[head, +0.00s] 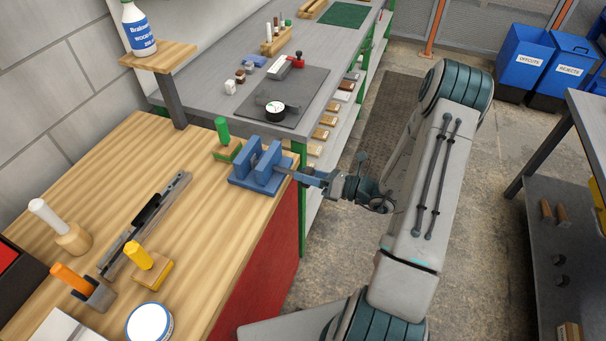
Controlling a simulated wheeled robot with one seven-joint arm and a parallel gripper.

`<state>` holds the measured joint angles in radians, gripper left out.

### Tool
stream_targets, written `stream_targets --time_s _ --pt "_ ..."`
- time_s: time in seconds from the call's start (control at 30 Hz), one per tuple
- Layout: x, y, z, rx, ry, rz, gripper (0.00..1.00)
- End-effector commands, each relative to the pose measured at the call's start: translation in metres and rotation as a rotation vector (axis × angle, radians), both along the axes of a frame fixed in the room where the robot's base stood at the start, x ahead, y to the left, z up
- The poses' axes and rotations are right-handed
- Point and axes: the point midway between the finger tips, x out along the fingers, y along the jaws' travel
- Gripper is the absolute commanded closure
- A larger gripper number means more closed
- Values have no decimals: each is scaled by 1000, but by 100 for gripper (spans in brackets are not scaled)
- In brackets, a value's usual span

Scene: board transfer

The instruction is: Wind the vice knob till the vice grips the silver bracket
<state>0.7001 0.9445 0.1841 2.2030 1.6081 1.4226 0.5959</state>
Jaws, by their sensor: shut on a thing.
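The blue vice (258,182) stands near the right edge of the wooden bench, by the corner next to the grey table. Its two upright jaws show with a gap between them. The silver bracket cannot be made out clearly at this size; a small pale spot shows between the jaws. My gripper (298,176) reaches in from the right, level with the vice's screw end, and is shut on the vice knob. The knob itself is mostly hidden by the fingers.
A green-handled tool (222,130) stands just behind the vice. A wooden shelf (160,54) on a post holds a white bottle. Yellow (140,257) and orange (72,279) handled tools stand at front left. The wooden bench (215,235) is clear in front of the vice.

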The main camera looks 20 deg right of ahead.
Motion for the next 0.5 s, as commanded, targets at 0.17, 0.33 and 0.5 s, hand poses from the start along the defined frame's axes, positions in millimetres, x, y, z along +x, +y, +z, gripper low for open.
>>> stream_targets --time_s 0.17,0.33,0.5 --pt "1 -5 0 -4 -2 -11 68" --pt "1 -5 0 -4 -2 -12 29" --pt "1 0 0 -3 -2 -2 25"
